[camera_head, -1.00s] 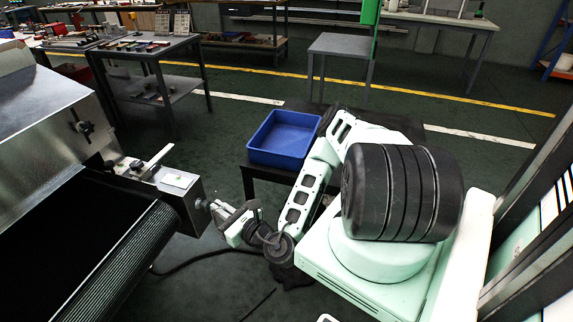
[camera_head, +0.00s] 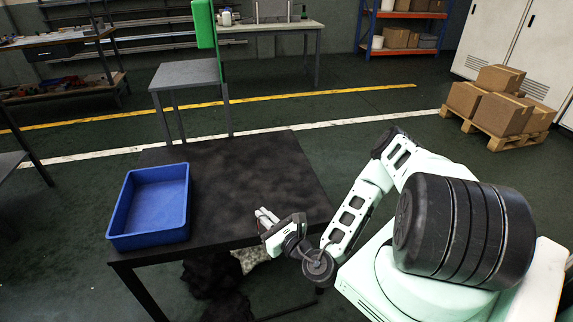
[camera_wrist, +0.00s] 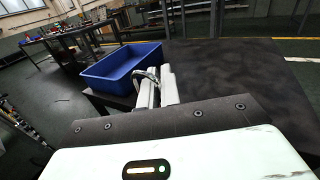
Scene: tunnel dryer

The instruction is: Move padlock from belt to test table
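My gripper (camera_head: 266,217) is over the front part of a dark table (camera_head: 245,168), to the right of a blue bin (camera_head: 152,205). In the wrist view its two pale fingers (camera_wrist: 155,84) are close together. A curved silver piece, which looks like the shackle of the padlock (camera_wrist: 149,73), shows between and above the fingers. The rest of the padlock is hidden by the fingers. The blue bin (camera_wrist: 122,66) also shows there, left of the fingers, and looks empty. The belt is not in view now.
The dark tabletop is bare right of the bin. A small grey table (camera_head: 186,74) with a green post (camera_head: 204,24) stands behind. Cardboard boxes (camera_head: 500,100) on a pallet are at the right back. A dark heap (camera_head: 215,275) lies under the table.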

